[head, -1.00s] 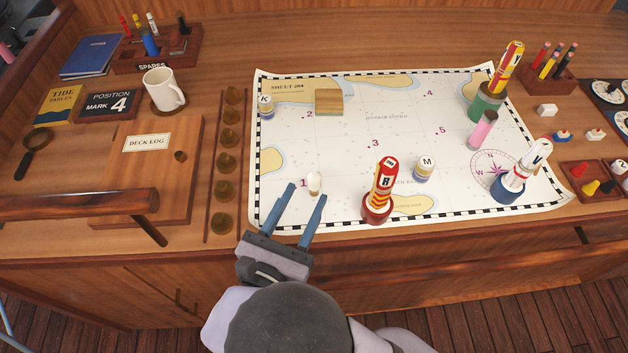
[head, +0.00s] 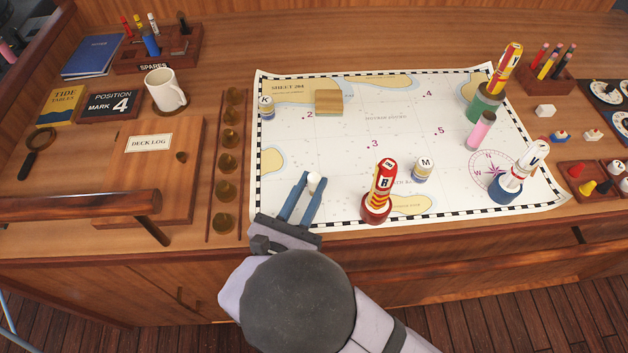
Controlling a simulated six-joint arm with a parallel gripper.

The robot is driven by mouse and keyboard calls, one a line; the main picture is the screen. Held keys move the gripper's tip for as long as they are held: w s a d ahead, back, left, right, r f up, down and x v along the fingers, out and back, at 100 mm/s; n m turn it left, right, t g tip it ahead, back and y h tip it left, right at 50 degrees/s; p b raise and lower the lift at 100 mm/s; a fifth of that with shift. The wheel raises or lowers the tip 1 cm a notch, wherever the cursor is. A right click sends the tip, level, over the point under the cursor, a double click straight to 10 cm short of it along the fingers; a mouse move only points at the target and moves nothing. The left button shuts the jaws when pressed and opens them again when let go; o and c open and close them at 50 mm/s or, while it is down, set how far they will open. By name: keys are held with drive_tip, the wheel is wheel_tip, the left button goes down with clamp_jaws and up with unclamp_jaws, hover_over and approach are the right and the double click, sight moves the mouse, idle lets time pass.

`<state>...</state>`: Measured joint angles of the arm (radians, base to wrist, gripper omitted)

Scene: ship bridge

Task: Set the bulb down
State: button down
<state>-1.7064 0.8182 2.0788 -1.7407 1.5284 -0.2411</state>
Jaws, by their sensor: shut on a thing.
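The bulb (head: 314,181) is a small white rounded piece near the lower left of the chart (head: 330,145) in the head view. My gripper (head: 311,184) is shut on it, with the blue fingers on either side and the white top showing between their tips. The fingers hide its lower part, so I cannot tell whether it touches the chart. The printed mark 1 is hidden by the gripper.
A red-based marker (head: 377,205) stands right of my gripper, with the M piece (head: 422,169) beyond it. A wooden block (head: 329,102) lies farther up the chart. Brass knobs (head: 224,190) line the left side. The chart's middle is mostly clear.

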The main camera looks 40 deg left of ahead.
drive_tip(key=shift+r, duration=0.2)
drive_tip(key=shift+r+b, duration=0.65)
drive_tip(key=shift+r, duration=4.15)
drive_tip(key=w+a+f+m+h+b, duration=0.1)
drive_tip(key=w+a+b, duration=0.25)
drive_tip(key=w, duration=0.35)
drive_tip(key=w+a+f+m+h+b, duration=0.1)
drive_tip(key=w+a+f+b, duration=0.1)
drive_tip(key=w+a, duration=0.35)
drive_tip(key=w+d+r+h+b, duration=0.1)
drive_tip(key=w+d+r+b, duration=0.15)
drive_tip(key=w, duration=1.55)
drive_tip(key=shift+t, duration=0.3)
drive_tip(key=shift+s+a+f+p, duration=0.15)
drive_tip(key=shift+f+p, duration=0.1)
drive_tip(key=shift+f, duration=2.05)
drive_tip(key=shift+s+a+f+p, duration=0.1)
drive_tip(key=shift+f+p, duration=0.15)
drive_tip(key=shift+f, duration=2.05)
drive_tip(key=shift+f, duration=0.2)
drive_tip(key=c, duration=1.5)
unclamp_jaws()
drive_tip(key=shift+c, duration=0.2)
